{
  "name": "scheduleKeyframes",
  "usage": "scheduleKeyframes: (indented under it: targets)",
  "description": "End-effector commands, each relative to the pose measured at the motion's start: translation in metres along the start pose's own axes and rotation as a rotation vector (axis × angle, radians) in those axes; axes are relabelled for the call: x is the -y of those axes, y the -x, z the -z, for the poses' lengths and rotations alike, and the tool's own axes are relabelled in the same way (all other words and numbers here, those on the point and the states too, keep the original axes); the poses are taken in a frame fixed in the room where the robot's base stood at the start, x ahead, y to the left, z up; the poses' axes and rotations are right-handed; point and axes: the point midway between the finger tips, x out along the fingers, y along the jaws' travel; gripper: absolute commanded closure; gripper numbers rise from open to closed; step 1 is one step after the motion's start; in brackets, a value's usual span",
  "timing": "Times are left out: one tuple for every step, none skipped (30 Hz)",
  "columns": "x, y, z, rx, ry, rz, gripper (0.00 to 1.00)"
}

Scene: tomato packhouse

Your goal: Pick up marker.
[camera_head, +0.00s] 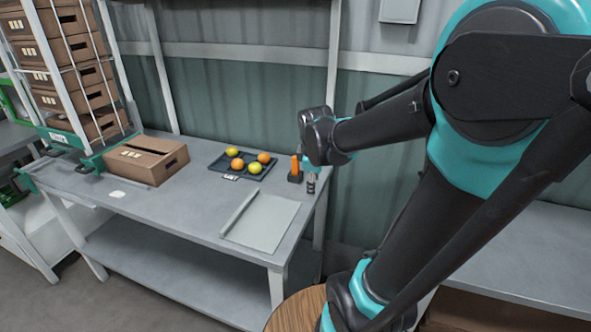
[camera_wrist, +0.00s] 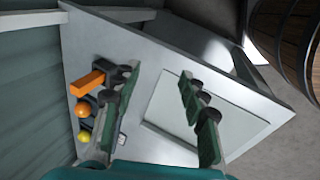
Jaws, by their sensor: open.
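I cannot make out a marker for certain. An upright orange item (camera_head: 295,166) stands in a small dark block (camera_head: 295,178) near the right end of the grey table (camera_head: 185,215); it also shows in the wrist view (camera_wrist: 87,83). I cannot tell whether it is the marker. A pale flat sheet (camera_head: 265,222) with a raised strip (camera_head: 239,211) along its left side lies nearer the front. My gripper (camera_head: 311,184) is over the right end of the table, just right of the orange item. In the wrist view my gripper (camera_wrist: 165,108) is open and empty, its fingers wide apart.
A dark tray (camera_head: 217,165) with several orange and yellow-green fruits lies left of the orange item, with a label (camera_head: 231,177) at its front. A cardboard box (camera_head: 146,160) sits farther left, beside stacked boxes (camera_head: 70,75). A wooden barrel (camera_head: 297,310) stands by the table's front right corner.

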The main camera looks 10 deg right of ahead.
Motion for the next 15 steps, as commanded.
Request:
scheduleKeyframes:
  targets:
    - [-0.013,0.005,0.009,0.007,0.099,-0.002,0.57]
    - [-0.019,0.008,0.013,0.011,0.161,-0.002,0.57]
    - [-0.028,0.011,0.019,0.017,0.245,-0.003,0.57]
    - [-0.034,0.015,0.023,0.023,0.308,-0.003,0.57]
    - [-0.04,0.017,0.027,0.028,0.371,-0.003,0.57]
    - [-0.049,0.021,0.034,0.034,0.454,-0.002,0.57]
    - [-0.054,0.024,0.038,0.039,0.516,-0.001,0.57]
    - [-0.06,0.027,0.042,0.044,0.58,0.0,0.57]
    - [-0.068,0.031,0.049,0.051,0.663,0.001,0.57]
    - [-0.074,0.034,0.053,0.056,0.726,0.003,0.57]
    - [-0.08,0.037,0.058,0.06,0.788,0.005,0.57]
    - [-0.088,0.041,0.064,0.068,0.871,0.007,0.57]
    - [-0.093,0.044,0.069,0.073,0.933,0.009,0.57]
    - [-0.098,0.047,0.073,0.077,0.993,0.011,0.57]
    - [-0.105,0.051,0.079,0.083,1.07,0.014,0.57]
